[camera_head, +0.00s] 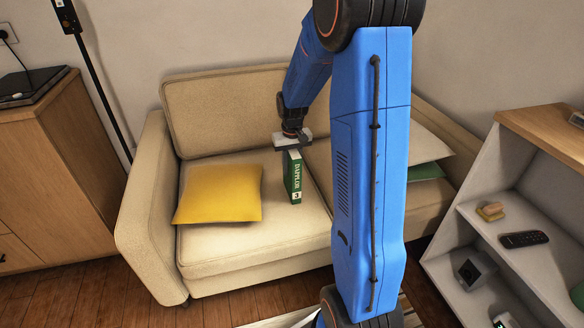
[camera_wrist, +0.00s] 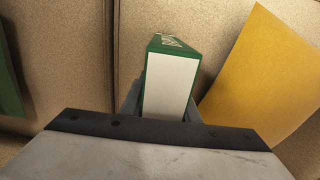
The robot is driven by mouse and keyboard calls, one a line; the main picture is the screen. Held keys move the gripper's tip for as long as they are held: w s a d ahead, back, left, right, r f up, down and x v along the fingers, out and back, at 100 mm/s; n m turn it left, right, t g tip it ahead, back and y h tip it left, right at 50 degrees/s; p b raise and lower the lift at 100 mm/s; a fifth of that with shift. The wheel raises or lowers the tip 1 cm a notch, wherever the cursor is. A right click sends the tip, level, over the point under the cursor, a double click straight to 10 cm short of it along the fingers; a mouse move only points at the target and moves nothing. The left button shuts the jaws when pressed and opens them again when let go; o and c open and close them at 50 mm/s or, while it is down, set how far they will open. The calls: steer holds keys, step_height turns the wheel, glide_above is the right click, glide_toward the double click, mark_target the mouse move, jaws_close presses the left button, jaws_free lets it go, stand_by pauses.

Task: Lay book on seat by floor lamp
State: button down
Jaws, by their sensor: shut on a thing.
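My gripper (camera_head: 292,147) is shut on a green book (camera_head: 294,178) with white lettering on its spine. The book is upright under the gripper, at the left seat (camera_head: 225,246) of a beige sofa, right of a yellow cushion. I cannot tell whether its lower end touches the seat. In the wrist view the book (camera_wrist: 170,85) shows its white page edge between the fingers (camera_wrist: 163,105). The floor lamp (camera_head: 95,75) shows as a black pole left of the sofa; its top is cut off.
The yellow cushion (camera_head: 218,194) lies on the left seat, close to the book; it also shows in the wrist view (camera_wrist: 262,75). A green cushion (camera_head: 425,171) and a pale one (camera_head: 418,130) are at the sofa's right. A wooden cabinet (camera_head: 50,165) stands left, a shelf unit (camera_head: 470,235) right.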

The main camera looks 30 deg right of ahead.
steer(key=c, duration=1.4)
jaws_free()
steer(key=shift+f, duration=0.1)
steer(key=shift+o, duration=0.2)
step_height(320, 180, up, 12)
steer(key=shift+s+a+r, duration=0.1)
steer(key=shift+r, duration=0.15)
steer(key=s+a+r+n+t, duration=0.1)
steer(key=s+a, duration=0.4)
steer(key=s, duration=0.5)
steer(key=s+a+r+n+t, duration=0.1)
steer(key=s+a, duration=0.4)
steer(key=s, duration=0.5)
steer(key=s+a+r+n+t, duration=0.1)
steer(key=s+a+r, duration=0.4)
steer(key=s, duration=0.5)
steer(key=shift+a+t, duration=0.3)
steer(key=shift+t, duration=0.6)
